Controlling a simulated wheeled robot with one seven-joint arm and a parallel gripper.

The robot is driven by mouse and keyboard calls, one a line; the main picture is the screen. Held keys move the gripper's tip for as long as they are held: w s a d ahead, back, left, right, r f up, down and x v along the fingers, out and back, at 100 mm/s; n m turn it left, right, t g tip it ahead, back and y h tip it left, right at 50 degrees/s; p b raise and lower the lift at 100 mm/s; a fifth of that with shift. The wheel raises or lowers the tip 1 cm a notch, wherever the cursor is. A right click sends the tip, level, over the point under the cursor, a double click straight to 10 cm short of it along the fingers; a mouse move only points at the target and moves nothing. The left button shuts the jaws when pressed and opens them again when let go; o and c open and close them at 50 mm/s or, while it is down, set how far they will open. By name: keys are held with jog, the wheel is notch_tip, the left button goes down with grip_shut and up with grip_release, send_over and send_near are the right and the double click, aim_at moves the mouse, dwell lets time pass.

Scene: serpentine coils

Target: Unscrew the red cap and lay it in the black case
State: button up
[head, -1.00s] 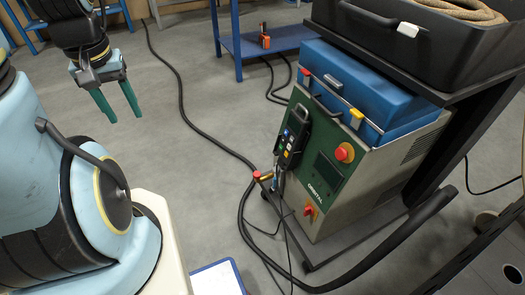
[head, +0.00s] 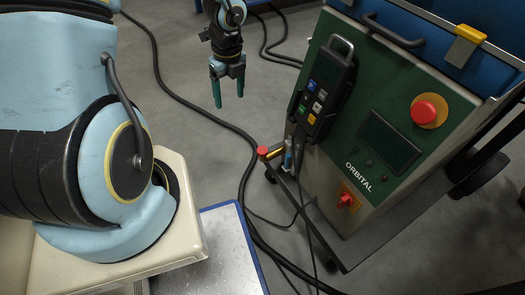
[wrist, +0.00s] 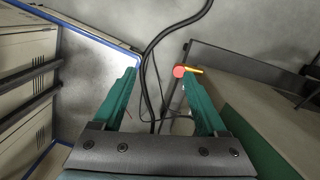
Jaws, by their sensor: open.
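A small round red cap (head: 263,151) sits at the near left corner of the green and grey machine's trolley, beside a short brass-coloured piece (head: 275,154). In the wrist view the red cap (wrist: 179,71) shows close to the right fingertip, with the brass piece pointing right. My gripper (head: 228,99) is open and empty, fingers pointing down, up and left of the cap in the head view. The wrist view shows clear space between its teal fingers (wrist: 160,78). The black case is not in view now; it showed on the upper shelf earlier.
The machine's front carries a hanging pendant (head: 325,90), a red stop button (head: 424,112) and a red rotary switch (head: 346,200). A black hose (head: 246,185) runs along the floor beside the trolley. A blue-edged metal plate (head: 232,250) lies near my base.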

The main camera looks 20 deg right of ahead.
aim_at(262, 150)
jog(key=s+d+f+m+b, duration=0.1)
jog(key=d+f+m+b, duration=0.1)
jog(key=f, duration=0.3)
jog(key=s+d+f+m+b, duration=0.1)
jog(key=d+f+m+b, duration=0.1)
jog(key=f+m, duration=0.3)
jog(key=s+d+f+m+b, duration=0.2)
jog(key=d+f+m, duration=0.1)
jog(key=d+f, duration=0.1)
jog(key=shift+f+m+g+h, duration=0.3)
jog(key=shift+f+m, duration=0.1)
jog(key=shift+f, duration=0.3)
notch_tip(262, 150, down, 8)
jog(key=b, duration=0.7)
jog(key=shift+a+f+b, duration=0.1)
jog(key=shift+f+b, duration=0.05)
jog(key=shift+b, duration=0.25)
grip_shut()
